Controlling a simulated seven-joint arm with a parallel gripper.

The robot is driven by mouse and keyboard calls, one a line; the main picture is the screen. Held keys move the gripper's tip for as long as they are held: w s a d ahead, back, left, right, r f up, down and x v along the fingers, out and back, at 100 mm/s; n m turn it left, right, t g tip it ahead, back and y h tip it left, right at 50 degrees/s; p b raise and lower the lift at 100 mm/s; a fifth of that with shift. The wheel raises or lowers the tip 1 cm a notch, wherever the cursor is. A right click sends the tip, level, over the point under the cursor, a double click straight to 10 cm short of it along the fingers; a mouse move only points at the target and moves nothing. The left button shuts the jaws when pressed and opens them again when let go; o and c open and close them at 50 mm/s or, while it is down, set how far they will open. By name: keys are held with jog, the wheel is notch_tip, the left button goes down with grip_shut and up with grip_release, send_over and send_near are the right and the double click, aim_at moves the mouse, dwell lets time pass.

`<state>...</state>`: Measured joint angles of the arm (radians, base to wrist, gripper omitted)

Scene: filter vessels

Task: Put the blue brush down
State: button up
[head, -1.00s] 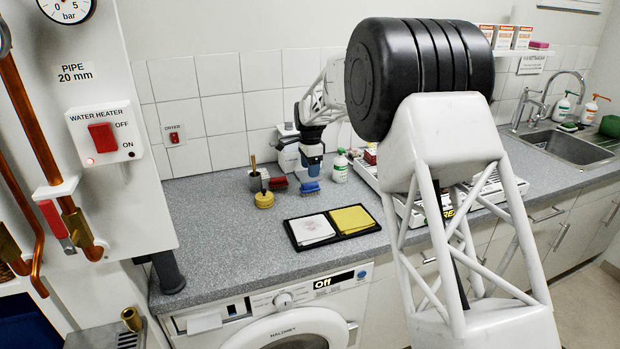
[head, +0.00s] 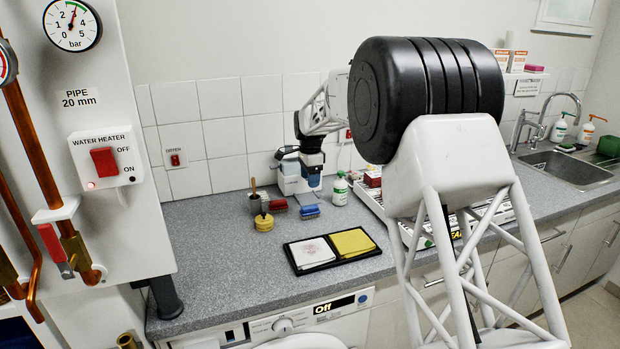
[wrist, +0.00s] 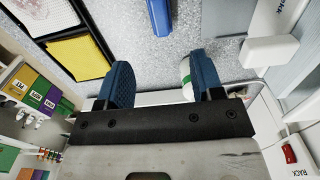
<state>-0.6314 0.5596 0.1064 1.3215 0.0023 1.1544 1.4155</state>
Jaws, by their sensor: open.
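The blue brush (head: 310,211) lies on the grey counter, just right of a red brush (head: 278,204). My gripper (head: 314,184) is above the blue brush, apart from it, with a clear gap below the fingertips. In the wrist view the two blue fingers of my gripper (wrist: 163,80) are spread with nothing between them. The blue brush (wrist: 160,16) shows there at the top edge, partly cut off, beyond the fingers.
A black tray (head: 297,270) with a white and a yellow cloth is in front. A yellow round item (head: 264,223) and a pot (head: 255,203) stand to the left. A white bottle with a green label (head: 340,190) stands close right. The left counter is clear.

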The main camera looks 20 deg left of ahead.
dwell(0.4)
jog(key=s+d+r+n, duration=0.1)
jog(key=s+d+r, duration=0.45)
jog(key=d, duration=0.75)
jog(key=s+d+r+n+t, duration=0.15)
jog(key=s+d+r, duration=0.4)
jog(key=d, duration=0.65)
jog(key=s+d+r+n, duration=0.2)
jog(key=s+d+r, duration=0.35)
jog(key=d, duration=0.75)
jog(key=s+d+f+n, duration=0.1)
jog(key=s+d+n, duration=0.1)
jog(key=s+d, duration=1.35)
jog(key=s+d+f, duration=0.2)
jog(key=s, duration=0.5)
jog(key=s+d+f+n, duration=0.1)
jog(key=s+d+f, duration=0.1)
jog(key=s, duration=0.4)
jog(key=s+d+f+n+t, duration=0.1)
jog(key=s+d+f, duration=0.2)
jog(key=s, duration=0.4)
jog(key=shift+s+f, duration=0.3)
jog(key=shift+f, duration=0.05)
jog(key=shift+o, duration=0.5)
